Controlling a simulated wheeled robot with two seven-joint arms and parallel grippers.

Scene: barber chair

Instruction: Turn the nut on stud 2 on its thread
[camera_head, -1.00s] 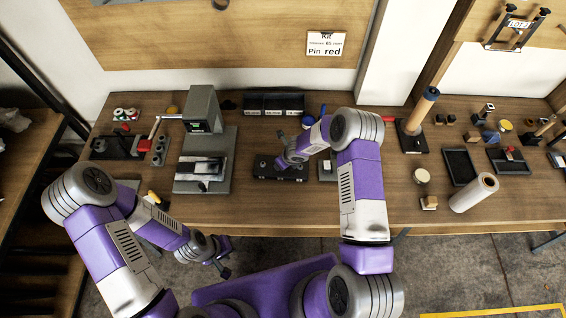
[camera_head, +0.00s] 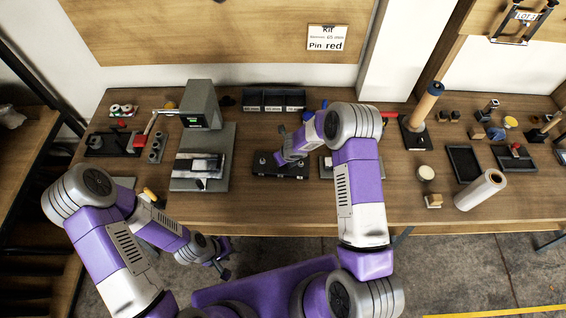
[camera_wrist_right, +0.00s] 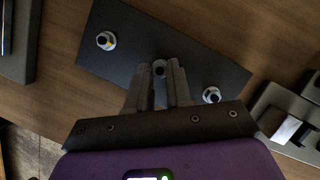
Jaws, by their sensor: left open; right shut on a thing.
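A dark plate (camera_head: 266,170) lies on the bench in the middle of the head view, and it fills the upper middle of the right wrist view (camera_wrist_right: 200,45). A stud with a bright nut (camera_wrist_right: 106,40) stands at its left part, and another (camera_wrist_right: 211,95) at its right part. My right gripper (camera_wrist_right: 159,75) is over the plate between these two, its fingers shut on the nut at the middle stud (camera_wrist_right: 159,68). The fingers hide most of that nut. My left gripper (camera_head: 222,265) is open and empty, below the bench's front edge.
A grey press-like machine (camera_head: 203,110) stands left of the plate. Dark bins (camera_head: 273,101) are behind it. A lighter fixture (camera_head: 325,167) is close on its right, beside my right arm. The bench front is clear near the plate.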

